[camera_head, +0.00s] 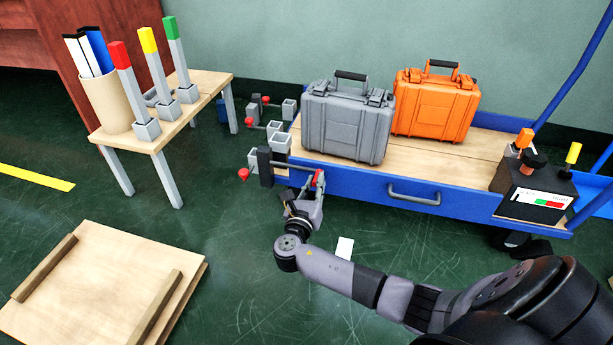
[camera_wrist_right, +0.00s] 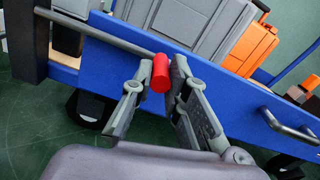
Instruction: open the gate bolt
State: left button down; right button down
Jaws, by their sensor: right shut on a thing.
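The gate bolt (camera_wrist_right: 97,35) is a grey rod along the front of the blue cart. It runs from a dark bracket (camera_head: 265,167) at the cart's left corner to a red handle (camera_head: 319,177). The red handle (camera_wrist_right: 161,73) also shows in the right wrist view, between the two finger pads. My right gripper (camera_head: 314,187) is shut on the red handle from the front, its fingers at the handle's sides. Its fingers hide part of the rod's right end in the head view. My left gripper is not in view.
A grey case (camera_head: 345,125) and an orange case (camera_head: 435,104) stand on the blue cart (camera_head: 365,187). More red-tipped fittings (camera_head: 250,124) sit at its left end. A black control box (camera_head: 535,193) is at right. A wooden table (camera_head: 203,92) and a low wooden platform (camera_head: 92,290) stand left.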

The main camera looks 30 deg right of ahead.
jog(key=shift+s+d, duration=0.35)
jog(key=shift+s, duration=0.05)
jog(key=c, duration=1.5)
grip_release()
jog(key=shift+c, duration=0.2)
jog(key=v, duration=1.2)
